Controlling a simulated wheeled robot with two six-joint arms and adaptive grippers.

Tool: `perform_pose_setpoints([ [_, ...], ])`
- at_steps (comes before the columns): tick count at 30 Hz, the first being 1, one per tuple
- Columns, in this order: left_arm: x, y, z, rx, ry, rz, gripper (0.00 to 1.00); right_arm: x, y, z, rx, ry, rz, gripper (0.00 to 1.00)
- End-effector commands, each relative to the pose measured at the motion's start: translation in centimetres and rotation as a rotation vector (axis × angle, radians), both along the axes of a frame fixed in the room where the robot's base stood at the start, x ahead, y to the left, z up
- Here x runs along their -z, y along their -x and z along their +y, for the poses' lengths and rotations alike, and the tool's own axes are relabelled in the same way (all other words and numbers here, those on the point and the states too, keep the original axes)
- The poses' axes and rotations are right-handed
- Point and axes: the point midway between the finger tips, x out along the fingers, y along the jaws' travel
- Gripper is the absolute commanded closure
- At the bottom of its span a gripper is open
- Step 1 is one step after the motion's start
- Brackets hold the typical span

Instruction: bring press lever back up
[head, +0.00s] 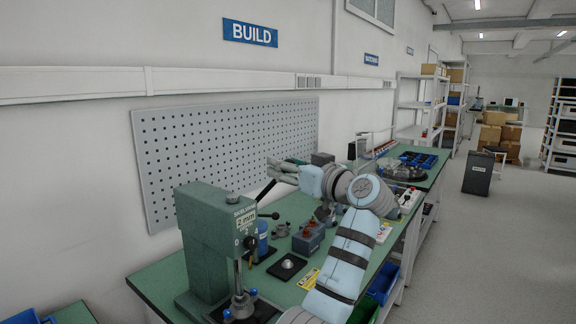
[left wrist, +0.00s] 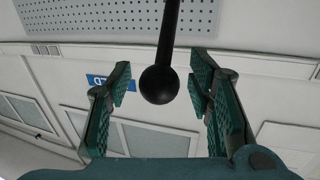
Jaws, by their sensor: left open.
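The green arbor press (head: 212,240) stands on the near end of the green bench. A dark lever rod (head: 266,190) runs from the press head up and right to my left gripper (head: 282,172). Another black ball-ended arm (head: 268,215) sticks out to the right of the press head. In the left wrist view, a black ball knob (left wrist: 158,85) on its rod (left wrist: 168,30) is between the two green pads of my left gripper (left wrist: 160,95). The gripper is open, with a gap on both sides of the knob. In the head view the gripper hides the lever's end. My right gripper is out of view.
On the bench (head: 150,285) right of the press are a blue can (head: 262,236), a dark pad with a round metal part (head: 288,266) and a red-topped grey box (head: 309,238). A perforated wall panel (head: 190,150) stands behind. My left arm crosses above the bench.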

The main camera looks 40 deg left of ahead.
Motion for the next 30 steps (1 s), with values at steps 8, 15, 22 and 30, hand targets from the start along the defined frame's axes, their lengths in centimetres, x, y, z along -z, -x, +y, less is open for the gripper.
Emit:
perform_pose_setpoints([
  [8, 0.0, 0.0, 0.0, 0.0, 0.0, 0.0, 0.77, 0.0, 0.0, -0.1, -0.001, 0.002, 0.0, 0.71],
  [15, 0.0, 0.0, -0.1, 0.0, -0.001, 0.001, 1.0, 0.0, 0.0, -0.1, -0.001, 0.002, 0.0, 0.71],
  [22, -0.2, 0.0, 0.0, 0.0, 0.006, 0.001, 1.0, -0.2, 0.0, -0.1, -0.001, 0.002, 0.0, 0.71],
  [30, -1.8, 0.1, 1.4, -0.002, 0.088, -0.002, 1.0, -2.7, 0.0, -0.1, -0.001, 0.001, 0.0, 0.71],
])
